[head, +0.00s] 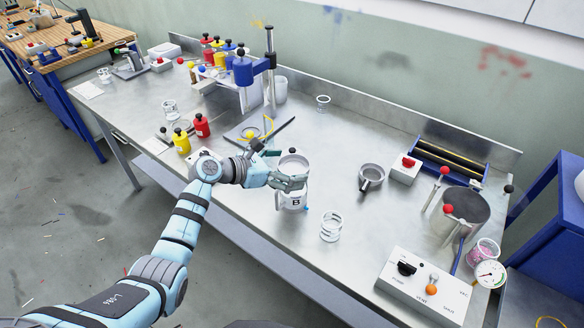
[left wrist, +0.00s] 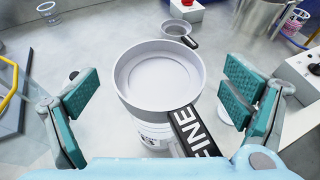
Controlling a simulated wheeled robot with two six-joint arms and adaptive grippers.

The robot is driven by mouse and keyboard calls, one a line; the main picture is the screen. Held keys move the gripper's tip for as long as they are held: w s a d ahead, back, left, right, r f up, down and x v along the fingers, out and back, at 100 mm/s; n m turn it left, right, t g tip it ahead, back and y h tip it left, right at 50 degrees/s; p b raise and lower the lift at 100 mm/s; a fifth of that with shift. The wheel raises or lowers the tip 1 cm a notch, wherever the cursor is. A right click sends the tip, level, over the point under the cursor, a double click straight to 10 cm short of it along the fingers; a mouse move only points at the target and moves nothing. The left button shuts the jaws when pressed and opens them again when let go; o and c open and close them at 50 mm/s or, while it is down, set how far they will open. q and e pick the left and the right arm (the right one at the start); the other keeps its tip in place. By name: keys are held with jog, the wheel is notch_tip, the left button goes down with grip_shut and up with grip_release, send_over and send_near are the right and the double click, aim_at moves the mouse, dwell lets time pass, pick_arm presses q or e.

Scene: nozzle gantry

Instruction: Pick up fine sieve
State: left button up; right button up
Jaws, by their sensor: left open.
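The fine sieve (left wrist: 160,75) is a round, pale grey pan with a black handle marked FINE. It sits on top of a white container (head: 291,201) marked B, and its rim also shows in the head view (head: 294,160). My left gripper (head: 280,168) is open, and its teal-padded fingers (left wrist: 165,95) stand apart on either side of the sieve, with gaps visible. The handle points toward my wrist, and its end is hidden by my gripper body. My right gripper is not in view.
Another sieve with a dark handle (head: 371,177) lies to the right on the metal bench (head: 340,130). A clear ring-like holder (head: 331,226) stands in front. A blue-headed gantry (head: 243,72) is behind left. A control box (head: 425,285) and metal pot (head: 460,212) stand to the right.

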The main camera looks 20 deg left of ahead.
pick_arm(q)
jog(key=shift+a, duration=0.1)
jog(key=c, duration=1.2)
jog(key=shift+w+r, duration=0.1)
